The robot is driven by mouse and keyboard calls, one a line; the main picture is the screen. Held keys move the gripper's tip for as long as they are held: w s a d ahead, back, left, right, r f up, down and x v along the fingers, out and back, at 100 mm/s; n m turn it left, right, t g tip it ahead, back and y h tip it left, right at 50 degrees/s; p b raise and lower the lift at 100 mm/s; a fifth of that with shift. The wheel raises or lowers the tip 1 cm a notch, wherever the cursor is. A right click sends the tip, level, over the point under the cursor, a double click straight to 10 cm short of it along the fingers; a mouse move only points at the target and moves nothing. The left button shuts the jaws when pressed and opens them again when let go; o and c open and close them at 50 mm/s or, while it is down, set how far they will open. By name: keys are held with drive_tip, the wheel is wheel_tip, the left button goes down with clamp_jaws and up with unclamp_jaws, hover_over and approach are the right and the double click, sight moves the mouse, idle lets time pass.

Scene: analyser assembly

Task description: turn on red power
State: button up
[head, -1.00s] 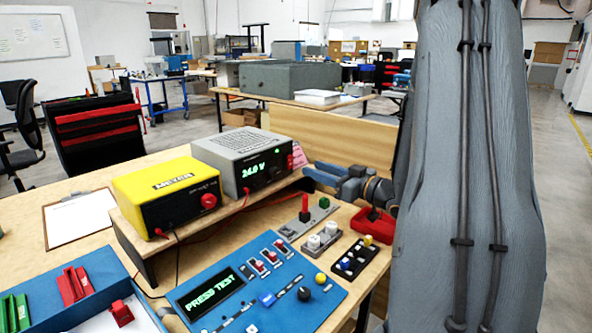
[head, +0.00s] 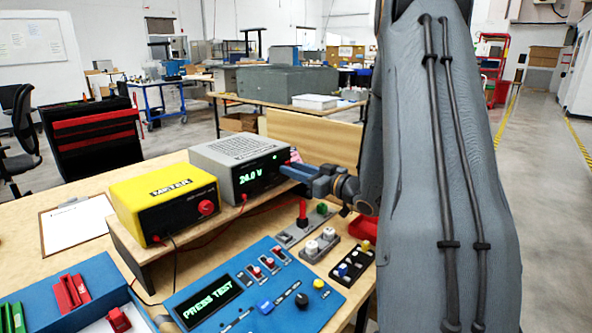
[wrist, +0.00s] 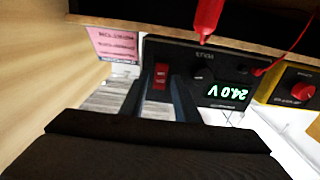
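The grey power supply (head: 236,160) stands on the raised wooden shelf, its green display reading 24.0 V. It shows upside down in the wrist view (wrist: 205,68). Its red rocker switch (wrist: 162,76) sits on the front panel beside the display; in the head view my gripper hides it. My gripper (head: 290,171) is at the right end of that panel. In the wrist view its two dark blue fingers (wrist: 160,92) stand apart with the red switch between their tips. Nothing is held. I cannot tell whether the fingertips touch the panel.
A yellow meter (head: 165,201) stands left of the supply, joined by a red cable. The shelf edge (head: 135,240) runs below both. A blue test panel (head: 255,290) and small button blocks (head: 318,244) lie in front. A pink label (wrist: 113,45) is beside the supply.

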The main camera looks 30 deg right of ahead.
clamp_jaws()
drive_tip(key=shift+f+t+y+b, duration=0.4)
drive_tip(key=shift+t+b, duration=0.8)
drive_tip(key=shift+b, duration=0.65)
drive_tip(key=shift+o, duration=1.3)
unclamp_jaws()
wheel_tip(320, 180, up, 10)
